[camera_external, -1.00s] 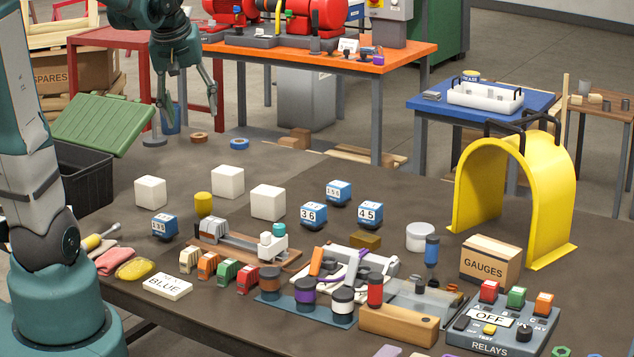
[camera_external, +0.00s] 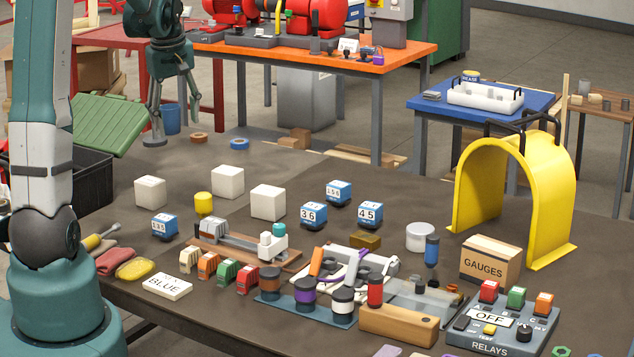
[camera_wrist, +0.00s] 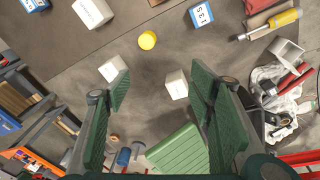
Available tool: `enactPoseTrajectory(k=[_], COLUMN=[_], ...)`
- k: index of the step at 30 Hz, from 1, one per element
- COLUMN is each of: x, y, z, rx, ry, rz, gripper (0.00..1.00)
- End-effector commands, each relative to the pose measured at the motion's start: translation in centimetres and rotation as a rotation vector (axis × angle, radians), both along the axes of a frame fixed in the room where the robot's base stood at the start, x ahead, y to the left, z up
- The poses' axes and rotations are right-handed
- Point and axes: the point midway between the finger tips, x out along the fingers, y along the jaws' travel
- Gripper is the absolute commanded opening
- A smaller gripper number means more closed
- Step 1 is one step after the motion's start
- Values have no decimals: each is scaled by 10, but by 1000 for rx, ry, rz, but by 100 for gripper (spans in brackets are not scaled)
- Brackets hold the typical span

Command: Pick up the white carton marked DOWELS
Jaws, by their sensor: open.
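Three white cartons stand on the dark table in the outside view: a left one (camera_external: 150,191), a back one (camera_external: 228,181) and a right one (camera_external: 268,202). I cannot read DOWELS on any of them there. In the wrist view the right carton (camera_wrist: 93,12) seems to bear faint marks on its face, too small to read. The left carton (camera_wrist: 176,84) shows between my fingers in the picture, and the back carton (camera_wrist: 113,68) is by the left finger. My gripper (camera_external: 175,110) is open and empty, above and beyond the table's far left part; its fingers also show in the wrist view (camera_wrist: 160,85).
A yellow cylinder (camera_external: 203,204) and a blue number block (camera_external: 164,226) stand near the left carton. A black bin (camera_external: 88,180) with a green lid (camera_external: 96,123) is at the left edge.

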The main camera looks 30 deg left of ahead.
Motion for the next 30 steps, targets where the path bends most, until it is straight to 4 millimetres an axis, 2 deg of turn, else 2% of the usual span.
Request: enactPoseTrajectory(k=[9,21,30], x=[24,41,45], y=[54,121,155], z=[-41,-102,-139], rx=[-38,-82,-103], ry=[50,113,146], rz=[152,343,445], gripper=[54,54,54])
